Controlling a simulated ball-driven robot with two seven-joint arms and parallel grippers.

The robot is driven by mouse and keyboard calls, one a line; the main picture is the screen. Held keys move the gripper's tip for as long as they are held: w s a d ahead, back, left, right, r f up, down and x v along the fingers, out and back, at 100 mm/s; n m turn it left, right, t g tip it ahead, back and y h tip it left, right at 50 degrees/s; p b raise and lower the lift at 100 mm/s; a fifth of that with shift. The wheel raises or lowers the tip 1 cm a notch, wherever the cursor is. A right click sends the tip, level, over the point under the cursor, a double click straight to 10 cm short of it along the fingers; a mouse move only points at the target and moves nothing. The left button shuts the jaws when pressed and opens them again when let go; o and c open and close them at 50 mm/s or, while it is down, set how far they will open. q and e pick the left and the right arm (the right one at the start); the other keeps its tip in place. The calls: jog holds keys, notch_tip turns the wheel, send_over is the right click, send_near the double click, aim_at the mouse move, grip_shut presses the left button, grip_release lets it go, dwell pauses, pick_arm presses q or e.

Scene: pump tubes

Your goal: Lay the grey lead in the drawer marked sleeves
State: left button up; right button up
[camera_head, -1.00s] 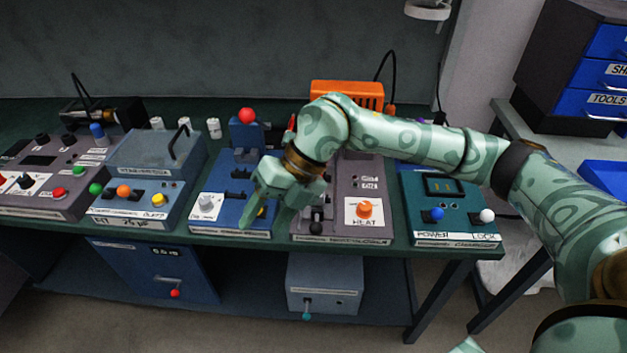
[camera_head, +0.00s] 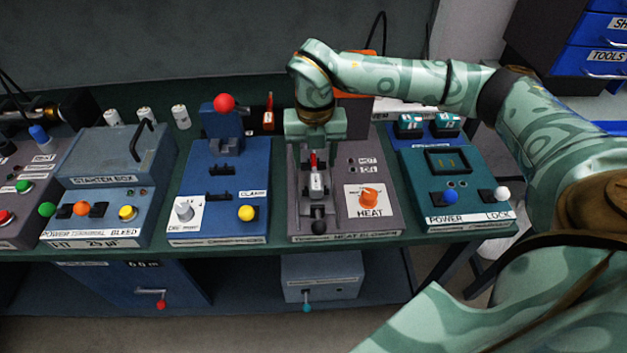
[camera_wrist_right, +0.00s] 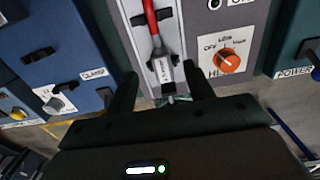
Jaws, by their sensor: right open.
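My right gripper (camera_head: 316,158) is open over the left half of the grey heat machine (camera_head: 372,228). In the right wrist view its fingers (camera_wrist_right: 160,76) stand either side of a slim piece with a red upper part (camera_wrist_right: 151,22) and a grey lower part bearing a white tag (camera_wrist_right: 161,68). The piece lies in a pale channel on the machine; the fingers do not visibly grip it. I cannot tell whether it is the grey lead. No drawer marked sleeves is readable; blue drawers (camera_head: 592,60) at the upper right read "TOOLS" and a cut-off "SH". My left gripper is not in view.
The blue clamp machine (camera_head: 225,222) with a red-knobbed lever (camera_head: 224,103) stands left of the heat machine. A teal power and lock box (camera_head: 470,207) stands to its right. A grey starter box (camera_head: 105,160) is farther left.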

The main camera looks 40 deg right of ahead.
aim_at(315, 175)
jog(key=shift+s+f, duration=0.1)
jog(key=shift+f, duration=0.15)
notch_tip(315, 175, down, 5)
jog(key=shift+r+b, duration=0.1)
jog(key=shift+b, duration=0.9)
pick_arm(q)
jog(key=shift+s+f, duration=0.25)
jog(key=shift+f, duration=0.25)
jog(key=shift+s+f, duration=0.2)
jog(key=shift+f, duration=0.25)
pick_arm(e)
jog(key=c, duration=1.1)
